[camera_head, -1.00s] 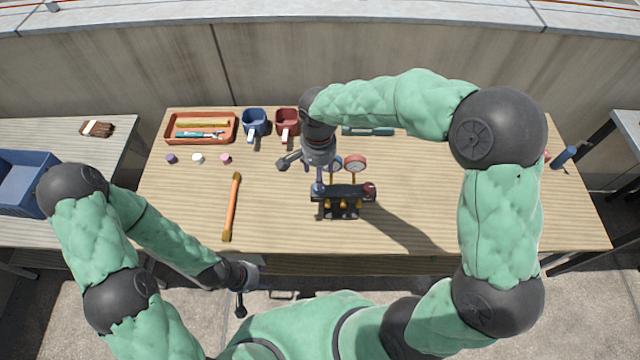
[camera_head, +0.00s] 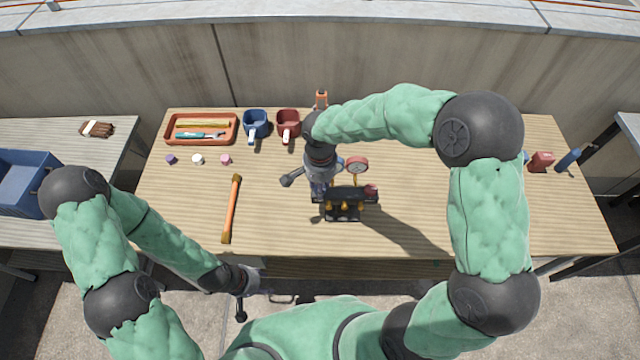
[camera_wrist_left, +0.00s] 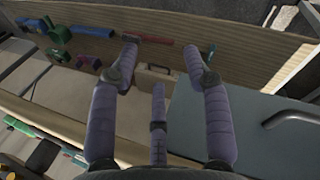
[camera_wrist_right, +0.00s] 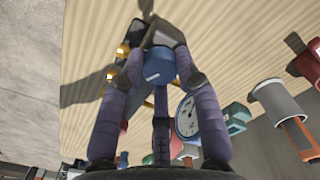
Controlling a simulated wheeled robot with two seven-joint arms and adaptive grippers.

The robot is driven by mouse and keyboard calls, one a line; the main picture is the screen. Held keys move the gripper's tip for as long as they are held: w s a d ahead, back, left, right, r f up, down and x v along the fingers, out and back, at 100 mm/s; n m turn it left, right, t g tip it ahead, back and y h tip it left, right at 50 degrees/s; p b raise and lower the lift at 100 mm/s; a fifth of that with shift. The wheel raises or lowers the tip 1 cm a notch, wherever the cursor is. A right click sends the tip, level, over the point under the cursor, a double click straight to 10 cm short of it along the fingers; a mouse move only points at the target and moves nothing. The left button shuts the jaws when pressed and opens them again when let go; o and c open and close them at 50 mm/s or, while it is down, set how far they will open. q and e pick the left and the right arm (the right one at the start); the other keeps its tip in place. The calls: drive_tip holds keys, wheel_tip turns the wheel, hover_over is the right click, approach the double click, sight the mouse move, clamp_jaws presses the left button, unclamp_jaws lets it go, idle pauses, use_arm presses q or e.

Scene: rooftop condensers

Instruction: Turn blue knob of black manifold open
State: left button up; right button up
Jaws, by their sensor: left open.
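The black manifold (camera_head: 345,208) stands near the middle of the table, with brass fittings, a red knob (camera_head: 371,191) on its right end and a red-rimmed gauge (camera_head: 357,165). The blue knob (camera_wrist_right: 158,66) is hidden under my right gripper in the head view. In the right wrist view it sits between the fingers of my right gripper (camera_wrist_right: 160,50), which are closed in against its sides. My left gripper (camera_wrist_left: 160,48) is open and empty, low at the front edge of the table, away from the manifold.
An orange-handled tool (camera_head: 231,208) lies left of the manifold. Small caps lie before the tray. The table right of the manifold is mostly clear.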

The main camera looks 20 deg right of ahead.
drive_tip(key=shift+c, duration=0.3)
drive_tip(key=n+p, duration=0.2)
drive_tip(key=n, duration=0.3)
drive_tip(key=shift+n, duration=0.4)
drive_tip(key=n+p, duration=0.2)
drive_tip(key=n, duration=0.4)
drive_tip(key=shift+r, duration=0.1)
drive_tip(key=n+p, duration=0.3)
drive_tip(key=n, duration=0.3)
drive_tip(key=shift+n, duration=0.3)
drive_tip(key=shift+n+p, duration=1.4)
drive_tip(key=shift+n, duration=1.1)
drive_tip(key=o, duration=1.2)
drive_tip(key=shift+c, duration=0.2)
